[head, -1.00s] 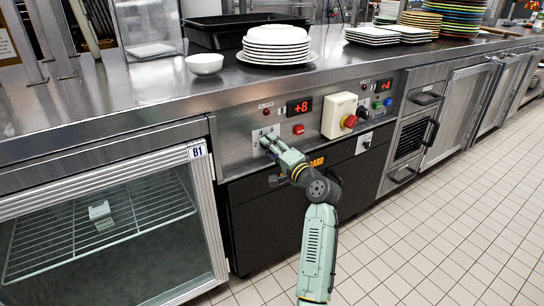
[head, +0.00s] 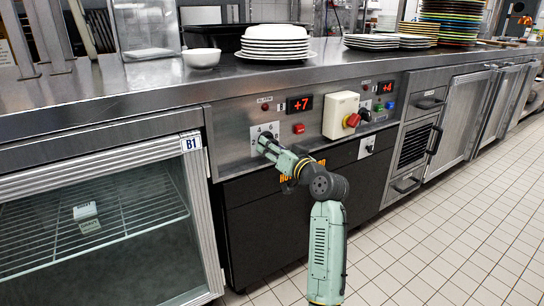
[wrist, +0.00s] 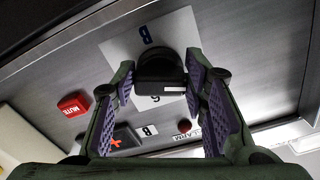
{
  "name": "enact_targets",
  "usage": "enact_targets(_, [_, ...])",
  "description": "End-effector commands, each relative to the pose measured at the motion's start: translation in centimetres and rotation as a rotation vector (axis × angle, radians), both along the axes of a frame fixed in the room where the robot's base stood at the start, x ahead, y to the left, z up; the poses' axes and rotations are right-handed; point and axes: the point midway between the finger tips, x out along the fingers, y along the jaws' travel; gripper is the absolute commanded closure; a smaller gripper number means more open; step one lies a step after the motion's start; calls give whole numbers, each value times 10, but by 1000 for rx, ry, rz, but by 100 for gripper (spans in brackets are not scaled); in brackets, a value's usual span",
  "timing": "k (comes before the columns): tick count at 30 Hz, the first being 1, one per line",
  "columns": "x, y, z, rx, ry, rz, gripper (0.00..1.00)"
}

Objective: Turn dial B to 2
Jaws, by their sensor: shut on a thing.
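A black dial knob (wrist: 160,72) sits on a pale plate (wrist: 115,52) with blue figures. In the wrist view, a small label B (wrist: 150,130) is on the panel near this dial's red display. My gripper (wrist: 160,90) has its purple-lined fingers on both sides of the knob, shut on it. In the head view, my gripper (head: 264,146) reaches the dial's plate (head: 258,131) and hides most of the knob. The display above (head: 299,104) reads +7. The knob's exact pointing is hard to read.
A second dial (head: 367,145) is on the right, below a +4 display (head: 387,86). The red MUTE button (wrist: 73,103) is close to my gripper. Plates (head: 275,45) stand on the counter above.

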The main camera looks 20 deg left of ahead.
Motion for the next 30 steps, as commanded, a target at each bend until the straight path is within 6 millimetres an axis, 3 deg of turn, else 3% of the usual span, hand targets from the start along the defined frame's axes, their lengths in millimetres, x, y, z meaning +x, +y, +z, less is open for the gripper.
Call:
enact_targets(15, [2,-2,-3,-207,-264,0,88])
enact_targets(30, [3,-2,-1,-246,-313,0,88])
